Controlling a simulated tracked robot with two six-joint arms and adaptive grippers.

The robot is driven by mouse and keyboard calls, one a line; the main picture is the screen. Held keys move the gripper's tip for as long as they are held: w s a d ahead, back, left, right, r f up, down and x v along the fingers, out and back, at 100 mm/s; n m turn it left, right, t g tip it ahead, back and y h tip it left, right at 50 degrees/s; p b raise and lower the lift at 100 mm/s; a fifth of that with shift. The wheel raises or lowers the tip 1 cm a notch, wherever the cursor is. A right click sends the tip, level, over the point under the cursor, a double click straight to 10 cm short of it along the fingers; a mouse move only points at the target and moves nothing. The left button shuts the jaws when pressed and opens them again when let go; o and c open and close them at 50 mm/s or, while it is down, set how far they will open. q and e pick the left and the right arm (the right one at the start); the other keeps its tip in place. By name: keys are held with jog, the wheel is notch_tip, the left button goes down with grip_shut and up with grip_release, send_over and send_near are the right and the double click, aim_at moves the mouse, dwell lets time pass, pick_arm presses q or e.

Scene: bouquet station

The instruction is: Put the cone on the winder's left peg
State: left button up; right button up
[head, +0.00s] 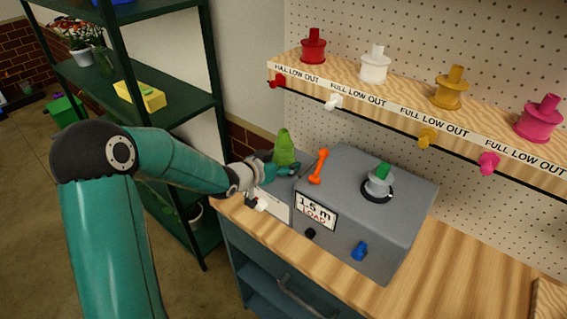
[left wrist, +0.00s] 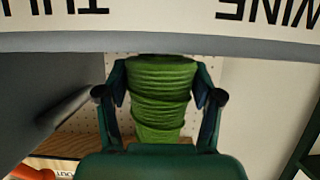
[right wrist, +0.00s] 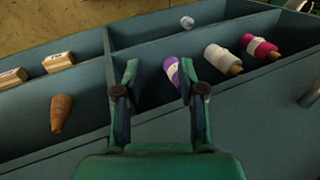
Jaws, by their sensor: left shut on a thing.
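The green cone (head: 284,147) stands about upright at the left end of the grey winder (head: 405,203). My left gripper (head: 279,169) is shut on it from the left. In the left wrist view the wound green cone (left wrist: 163,95) sits between both fingers (left wrist: 163,92). The winder's left peg is not visible, and I cannot tell whether the cone is around it or above it. A grey spindle (head: 379,186) with a green top stands on the winder's right part. My right gripper (right wrist: 159,78) is open and empty above a compartmented drawer (right wrist: 75,140).
An orange lever (head: 318,168) stands just right of the cone. A wooden shelf (head: 410,104) with coloured spools runs behind the winder. A dark green rack (head: 170,100) stands at left. Below the right gripper lie a purple-and-white cone (right wrist: 171,70) and an orange-brown cone (right wrist: 61,112).

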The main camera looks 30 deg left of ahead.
pick_arm(q)
jog(key=shift+f, duration=0.35)
jog(key=shift+f, duration=0.15)
jog(key=o, duration=1.2)
jog(key=shift+r, duration=0.2)
jog(key=b+v, duration=0.1)
jog(key=v, duration=1.1)
jog(key=shift+f, duration=0.1)
